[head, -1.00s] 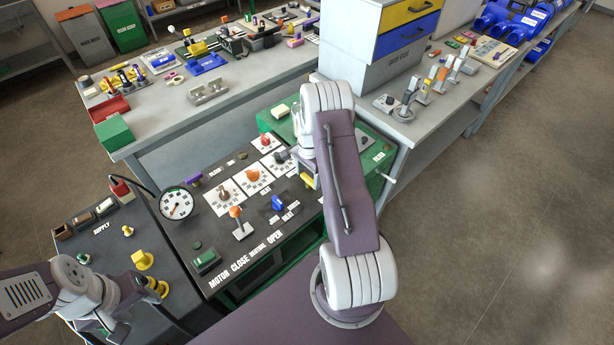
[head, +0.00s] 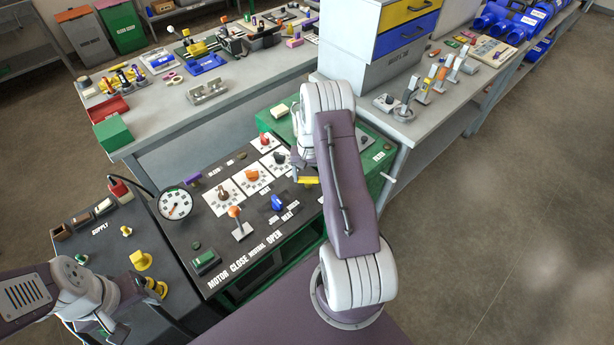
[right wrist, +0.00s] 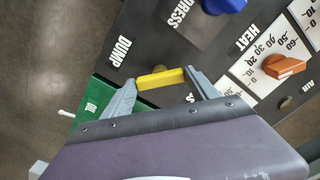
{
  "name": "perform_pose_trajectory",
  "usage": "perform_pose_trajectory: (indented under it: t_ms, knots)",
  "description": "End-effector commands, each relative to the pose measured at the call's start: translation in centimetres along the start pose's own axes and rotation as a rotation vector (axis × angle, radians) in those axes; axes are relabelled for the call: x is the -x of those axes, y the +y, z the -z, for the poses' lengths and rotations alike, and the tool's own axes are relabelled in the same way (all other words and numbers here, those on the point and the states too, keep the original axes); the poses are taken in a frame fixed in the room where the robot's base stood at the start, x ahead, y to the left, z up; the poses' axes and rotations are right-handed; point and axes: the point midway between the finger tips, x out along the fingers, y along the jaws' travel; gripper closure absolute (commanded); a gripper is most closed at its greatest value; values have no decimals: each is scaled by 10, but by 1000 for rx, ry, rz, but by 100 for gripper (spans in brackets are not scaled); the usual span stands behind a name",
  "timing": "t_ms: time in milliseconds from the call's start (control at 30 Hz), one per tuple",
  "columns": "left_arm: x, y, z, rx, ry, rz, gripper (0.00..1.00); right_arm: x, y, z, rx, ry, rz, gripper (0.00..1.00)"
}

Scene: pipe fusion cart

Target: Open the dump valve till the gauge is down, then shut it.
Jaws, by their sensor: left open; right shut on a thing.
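The dump valve's yellow handle (head: 308,180) sits at the right end of the dark panel. In the right wrist view the yellow handle (right wrist: 160,78) lies between the two grey fingers of my right gripper (right wrist: 159,77), next to the DUMP label (right wrist: 122,50). My right gripper is shut on it. In the head view my right arm hides most of that gripper. The round white gauge (head: 175,204) stands at the panel's left edge; its needle is too small to read surely. My left gripper (head: 122,310) is open and empty at the lower left, its fingers hard to make out.
A blue knob (head: 278,203), an orange-topped lever (head: 238,222) and a green switch (head: 206,261) sit on the panel. A supply box with a yellow knob (head: 141,260) stands near my left arm. A grey workbench (head: 165,118) stands behind.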

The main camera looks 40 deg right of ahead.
Motion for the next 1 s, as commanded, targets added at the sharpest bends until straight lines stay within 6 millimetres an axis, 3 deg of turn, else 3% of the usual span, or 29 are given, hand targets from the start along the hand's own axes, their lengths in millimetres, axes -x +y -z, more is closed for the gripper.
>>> perform_pose_trajectory:
  t_ms: [600, 1000]
  knots:
    - [-3, 0, 0, 0, 0, 0, 49, -3, -1, -2, 541, -4, 1, 72]
    - [-4, 0, 0, 0, 0, 0, 49, -3, -1, -2, 728, -5, 2, 72]
